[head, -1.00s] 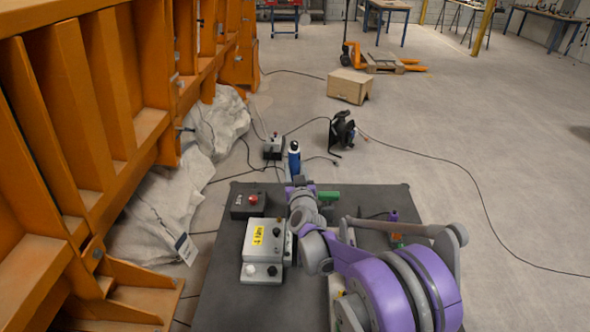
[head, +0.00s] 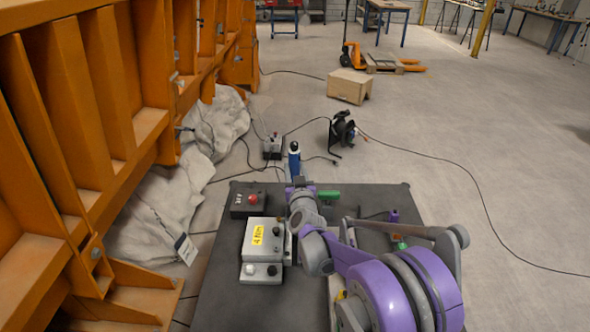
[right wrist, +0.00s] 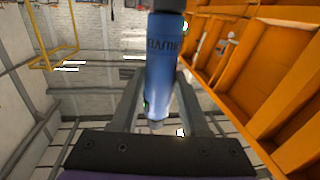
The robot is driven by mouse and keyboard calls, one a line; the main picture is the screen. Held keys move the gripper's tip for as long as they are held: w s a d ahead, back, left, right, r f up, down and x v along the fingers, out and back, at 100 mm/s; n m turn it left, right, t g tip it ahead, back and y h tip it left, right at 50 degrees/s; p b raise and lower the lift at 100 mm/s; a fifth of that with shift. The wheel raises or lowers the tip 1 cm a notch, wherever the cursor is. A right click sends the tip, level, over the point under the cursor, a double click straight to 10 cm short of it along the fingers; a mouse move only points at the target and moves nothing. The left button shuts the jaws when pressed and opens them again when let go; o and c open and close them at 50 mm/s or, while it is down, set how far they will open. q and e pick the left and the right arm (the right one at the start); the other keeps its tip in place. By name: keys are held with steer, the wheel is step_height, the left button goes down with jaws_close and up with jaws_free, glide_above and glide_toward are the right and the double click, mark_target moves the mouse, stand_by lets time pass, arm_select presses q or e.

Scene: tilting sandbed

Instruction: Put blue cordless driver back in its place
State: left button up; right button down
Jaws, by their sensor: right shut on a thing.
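The blue cordless driver (head: 294,162) shows as a small blue cylinder with a dark top, just beyond my right gripper (head: 295,180) in the head view. In the right wrist view the driver (right wrist: 160,75) is a blue cylinder with dark lettering. It lies between the two fingers of my right gripper (right wrist: 157,105), which is shut on it. The driver is held near the far edge of the dark tabletop (head: 225,305). The exact contact is hidden by the gripper in the head view. My left gripper is not in view.
On the tabletop stand a grey box with a yellow label (head: 262,238) and a dark box with a red button (head: 248,203). A green-handled thing (head: 329,195) and a purple thing (head: 394,215) lie right. The orange frame (head: 120,120) rises at left. Cables cross the floor.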

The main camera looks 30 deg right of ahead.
steer(key=shift+f+b, duration=2.85)
steer(key=shift+f, duration=0.55)
jaws_free()
stand_by(0.4)
steer(key=shift+r+p, duration=2.1)
steer(key=shift+r, duration=1.95)
steer(key=shift+f, duration=0.1)
